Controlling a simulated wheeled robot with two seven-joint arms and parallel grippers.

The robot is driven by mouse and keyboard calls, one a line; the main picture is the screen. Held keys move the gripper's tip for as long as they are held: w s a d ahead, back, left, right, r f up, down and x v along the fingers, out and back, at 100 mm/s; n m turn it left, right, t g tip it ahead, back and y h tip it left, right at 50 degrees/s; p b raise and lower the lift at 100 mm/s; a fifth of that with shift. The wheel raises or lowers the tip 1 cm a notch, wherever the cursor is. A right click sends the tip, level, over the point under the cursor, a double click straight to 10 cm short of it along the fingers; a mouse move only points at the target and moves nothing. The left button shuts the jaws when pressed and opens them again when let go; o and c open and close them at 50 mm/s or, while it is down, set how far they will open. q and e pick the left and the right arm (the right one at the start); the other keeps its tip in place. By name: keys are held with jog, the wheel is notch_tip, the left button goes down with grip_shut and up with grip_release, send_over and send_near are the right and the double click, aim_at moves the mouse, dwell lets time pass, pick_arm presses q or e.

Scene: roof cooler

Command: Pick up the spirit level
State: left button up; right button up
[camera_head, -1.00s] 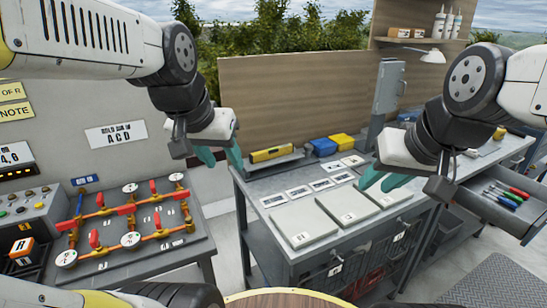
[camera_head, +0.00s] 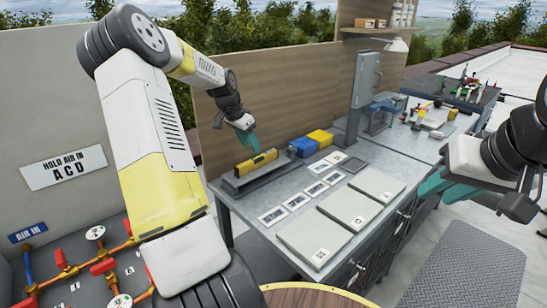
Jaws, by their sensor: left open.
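The spirit level (camera_head: 257,162) is a yellow bar with dark parts, lying on a low grey ledge (camera_head: 262,177) at the back left of the workbench. My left gripper (camera_head: 249,140) has teal fingers and is open, just above the spirit level and pointing down at it. A small gap seems to show between the fingers and the level. My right gripper (camera_head: 438,188), also with teal fingers, is off the bench's right side, far from the level. I cannot tell its jaw state.
Blue (camera_head: 304,146) and yellow (camera_head: 320,137) boxes stand just right of the level. Picture cards (camera_head: 295,201) and grey panels (camera_head: 345,220) cover the bench's front part. A wooden board (camera_head: 285,95) rises behind. A pipe rig (camera_head: 100,270) is at lower left.

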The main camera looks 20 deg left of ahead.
aim_at(257, 157)
pick_arm(q)
jog(key=shift+w+a+f, duration=0.15)
jog(key=shift+w+f, duration=0.05)
jog(key=shift+f, duration=0.2)
jog(key=x, duration=0.7)
jog(key=shift+d, duration=0.4)
grip_shut()
